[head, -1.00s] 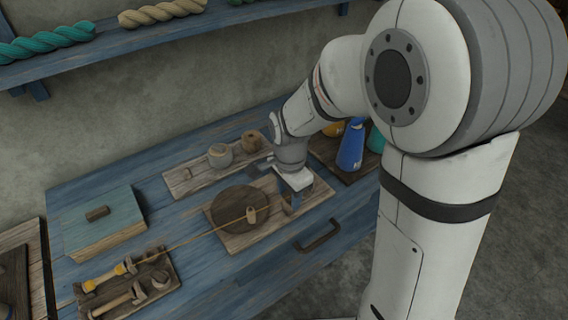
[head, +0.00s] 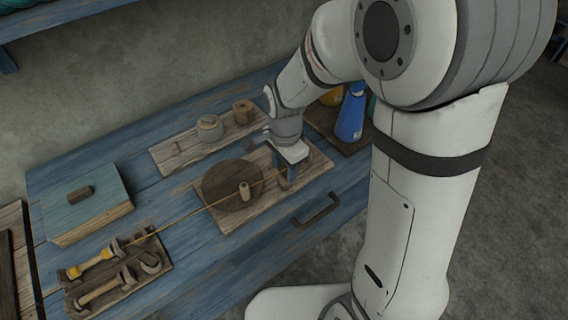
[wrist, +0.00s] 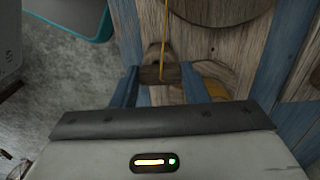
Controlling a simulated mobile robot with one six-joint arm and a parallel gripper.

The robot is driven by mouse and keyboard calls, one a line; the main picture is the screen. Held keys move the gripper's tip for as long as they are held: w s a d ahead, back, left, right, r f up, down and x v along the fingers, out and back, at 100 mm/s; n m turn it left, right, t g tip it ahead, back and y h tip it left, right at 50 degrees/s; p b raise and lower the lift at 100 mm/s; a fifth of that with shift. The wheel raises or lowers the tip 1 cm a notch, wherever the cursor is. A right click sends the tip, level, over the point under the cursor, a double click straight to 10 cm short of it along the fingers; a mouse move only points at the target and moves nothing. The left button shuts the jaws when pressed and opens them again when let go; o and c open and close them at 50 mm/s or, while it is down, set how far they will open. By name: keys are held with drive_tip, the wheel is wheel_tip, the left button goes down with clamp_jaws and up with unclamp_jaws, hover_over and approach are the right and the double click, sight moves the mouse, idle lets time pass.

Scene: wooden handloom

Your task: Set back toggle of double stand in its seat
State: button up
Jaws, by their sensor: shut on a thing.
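My gripper (head: 285,184) is over the right end of a wooden board (head: 222,222). In the wrist view its two blue fingers (wrist: 160,86) are shut on a small wooden toggle (wrist: 151,74). A yellow cord (wrist: 164,28) runs from the toggle. The toggle is hidden in the head view. I cannot tell which part is the double stand or its seat.
A lower-left board (head: 165,273) carries wooden pieces. A teal box (head: 90,215) with a dark block on top stands left. Behind the disc, a board (head: 180,155) holds a round pot and a spool. A blue bottle (head: 351,118) stands right of my gripper.

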drive_tip(key=o, duration=1)
wheel_tip(320, 180, up, 8)
drive_tip(key=shift+f+p, duration=0.1)
drive_tip(key=shift+p, duration=0.2)
drive_tip(key=s+d+r+n+t, duration=0.1)
drive_tip(key=s+d+r+n, duration=0.1)
drive_tip(key=s+d+n, duration=0.1)
drive_tip(key=s+d+r+n+p, duration=0.1)
drive_tip(key=s+d+r+n, duration=0.1)
drive_tip(key=s+d+n, duration=0.2)
drive_tip(key=s+d+r+n+t+p, duration=0.1)
drive_tip(key=s+d+r+n, duration=0.1)
drive_tip(key=s+d+n, duration=0.2)
drive_tip(key=shift+s+d+r+t, duration=0.3)
drive_tip(key=shift+s+d+r, duration=0.05)
drive_tip(key=shift+s+d, duration=0.3)
